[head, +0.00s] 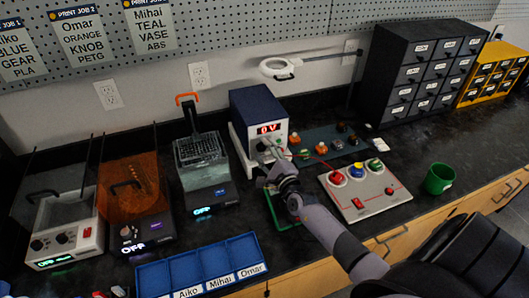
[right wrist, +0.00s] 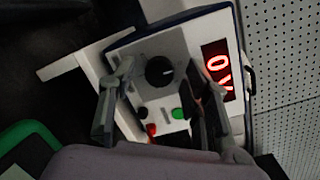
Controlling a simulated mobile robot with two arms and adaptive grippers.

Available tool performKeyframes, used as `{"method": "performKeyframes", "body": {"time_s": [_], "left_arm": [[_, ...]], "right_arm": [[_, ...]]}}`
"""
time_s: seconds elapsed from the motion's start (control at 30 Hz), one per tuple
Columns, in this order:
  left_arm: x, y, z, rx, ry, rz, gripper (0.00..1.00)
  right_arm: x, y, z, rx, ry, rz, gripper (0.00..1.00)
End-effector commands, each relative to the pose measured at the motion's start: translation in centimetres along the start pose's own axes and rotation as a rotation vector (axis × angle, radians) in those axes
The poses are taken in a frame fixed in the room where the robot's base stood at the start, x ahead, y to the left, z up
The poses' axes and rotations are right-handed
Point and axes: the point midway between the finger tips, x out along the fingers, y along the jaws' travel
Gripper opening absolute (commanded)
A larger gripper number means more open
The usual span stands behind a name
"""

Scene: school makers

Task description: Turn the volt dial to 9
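The power supply (head: 258,117) is a dark blue box with a white front, standing at the back of the counter. Its red display (head: 269,128) reads 0 V; it shows sideways in the right wrist view (right wrist: 218,72). The volt dial (right wrist: 159,71) is a round black knob on the white front. My right gripper (right wrist: 160,78) is open in front of the panel, with one finger on each side of the dial in that view. I cannot tell whether either finger touches it. In the head view my right gripper (head: 268,168) hides the panel's lower part. My left gripper is not in view.
Red and green terminals (right wrist: 178,113) sit below the dial. A grey button box (head: 362,190) and a green cup (head: 438,179) stand to the right. A blue sorting tray (head: 168,277) lies front left. Several machines stand left of the supply. Drawer cabinets (head: 421,66) stand back right.

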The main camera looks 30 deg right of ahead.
Motion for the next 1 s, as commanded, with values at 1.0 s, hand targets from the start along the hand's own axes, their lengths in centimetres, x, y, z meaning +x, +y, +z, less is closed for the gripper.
{"method": "performKeyframes", "body": {"time_s": [1.0], "left_arm": [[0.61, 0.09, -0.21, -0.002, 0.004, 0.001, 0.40]], "right_arm": [[-0.04, 0.14, -0.14, 0.050, -0.003, -0.005, 0.00]]}}
